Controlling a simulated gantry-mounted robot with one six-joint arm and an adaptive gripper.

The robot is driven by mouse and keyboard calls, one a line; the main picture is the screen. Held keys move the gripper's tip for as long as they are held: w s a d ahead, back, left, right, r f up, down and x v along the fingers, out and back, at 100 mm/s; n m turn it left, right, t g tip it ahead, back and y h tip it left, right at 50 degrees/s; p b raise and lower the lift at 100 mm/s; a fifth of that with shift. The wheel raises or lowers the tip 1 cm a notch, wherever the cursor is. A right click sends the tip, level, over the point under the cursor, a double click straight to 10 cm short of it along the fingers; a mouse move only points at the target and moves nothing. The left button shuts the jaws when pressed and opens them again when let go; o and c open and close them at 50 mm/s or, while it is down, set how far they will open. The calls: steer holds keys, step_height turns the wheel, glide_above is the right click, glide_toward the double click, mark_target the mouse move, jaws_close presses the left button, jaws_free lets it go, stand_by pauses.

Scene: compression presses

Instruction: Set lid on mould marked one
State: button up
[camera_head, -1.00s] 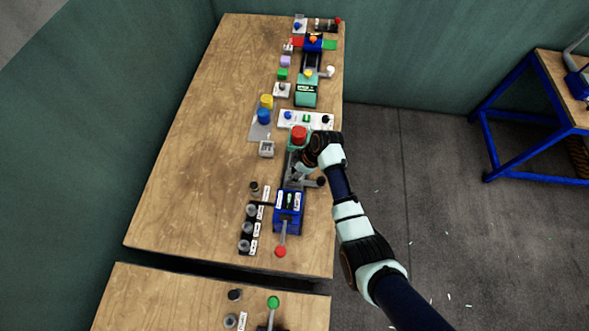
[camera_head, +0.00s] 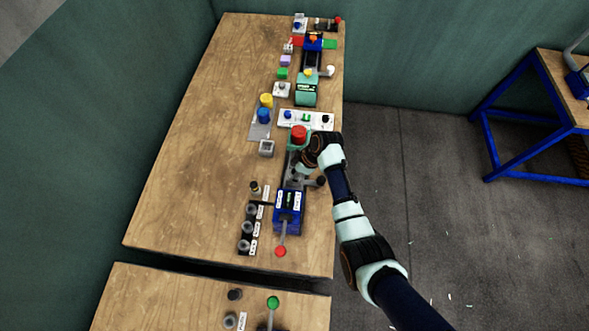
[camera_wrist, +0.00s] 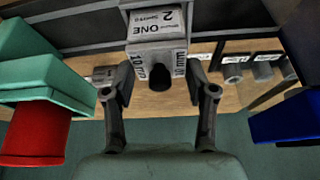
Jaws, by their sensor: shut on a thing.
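My gripper (camera_head: 304,168) is in the press between its red-topped teal end and its blue body, and hides most of what it holds in the head view. In the wrist view, which shows labels upside down, my gripper (camera_wrist: 160,80) is shut on a grey lid (camera_wrist: 142,66) with a dark knob. The lid's label includes "10". Against it, farther from my palm, is the grey mould (camera_wrist: 133,6), whose label reads "ONE" and "2". I cannot tell whether a thin gap is left between lid and mould.
The red cylinder (camera_wrist: 35,140) and teal part (camera_wrist: 40,85) are close on the left in the wrist view. The blue body (camera_wrist: 285,118) is close on the right. A black rack (camera_head: 240,246) holds several grey pieces. The left of the wooden table (camera_head: 195,150) is clear.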

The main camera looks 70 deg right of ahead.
steer(key=shift+f, duration=0.15)
steer(key=o, duration=1.3)
steer(key=v, duration=1.2)
